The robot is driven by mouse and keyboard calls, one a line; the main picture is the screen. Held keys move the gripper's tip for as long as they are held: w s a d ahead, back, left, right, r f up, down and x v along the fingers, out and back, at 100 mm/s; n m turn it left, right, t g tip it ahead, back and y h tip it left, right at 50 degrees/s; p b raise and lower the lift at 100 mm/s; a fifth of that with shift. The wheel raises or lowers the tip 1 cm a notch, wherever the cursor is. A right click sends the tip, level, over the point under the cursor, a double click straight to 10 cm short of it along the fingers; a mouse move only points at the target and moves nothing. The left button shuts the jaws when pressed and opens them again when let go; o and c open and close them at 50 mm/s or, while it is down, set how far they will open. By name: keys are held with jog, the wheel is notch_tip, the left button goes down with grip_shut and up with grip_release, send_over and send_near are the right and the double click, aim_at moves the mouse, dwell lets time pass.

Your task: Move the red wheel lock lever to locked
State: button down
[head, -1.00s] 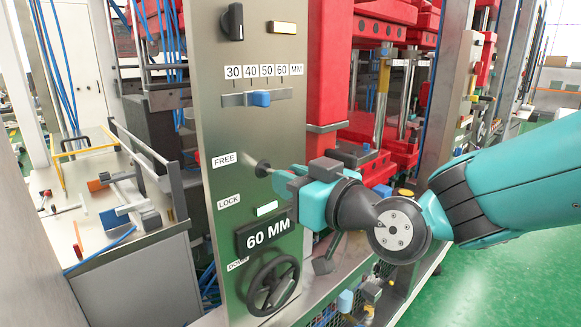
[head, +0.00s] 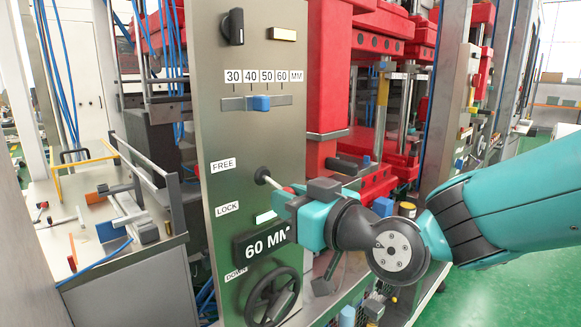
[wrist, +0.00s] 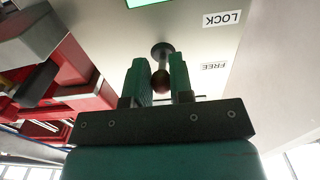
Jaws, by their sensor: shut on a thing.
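The wheel lock lever is a thin rod (head: 275,183) on a dark round base on the grey metal panel (head: 215,130). It slopes down and to the right from its base. In the wrist view its dark red knob (wrist: 160,80) sits between the two fingers of my gripper (wrist: 157,85), which also shows in the head view (head: 289,199). My gripper is shut on the knob, and its fingers partly cover it. The FREE label (head: 223,165) is left of the base, and the LOCK label (head: 227,209) is lower on the panel.
A black handwheel (head: 271,299) and a 60 MM display (head: 264,244) are below the lever. A blue slider (head: 261,103) and a black knob (head: 232,26) are above it. Red press parts (head: 335,75) stand behind the panel to the right.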

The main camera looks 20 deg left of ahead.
jog(key=shift+f, duration=0.15)
jog(key=shift+w+a+f+b, duration=0.1)
jog(key=shift+a+f+b, duration=0.2)
jog(key=shift+f+b, duration=0.6)
jog(key=c, duration=0.9)
grip_release()
jog(key=shift+a+r, duration=0.1)
jog(key=shift+r, duration=0.05)
jog(key=b+v, duration=0.5)
jog(key=v, duration=0.2)
jog(key=shift+r, duration=0.1)
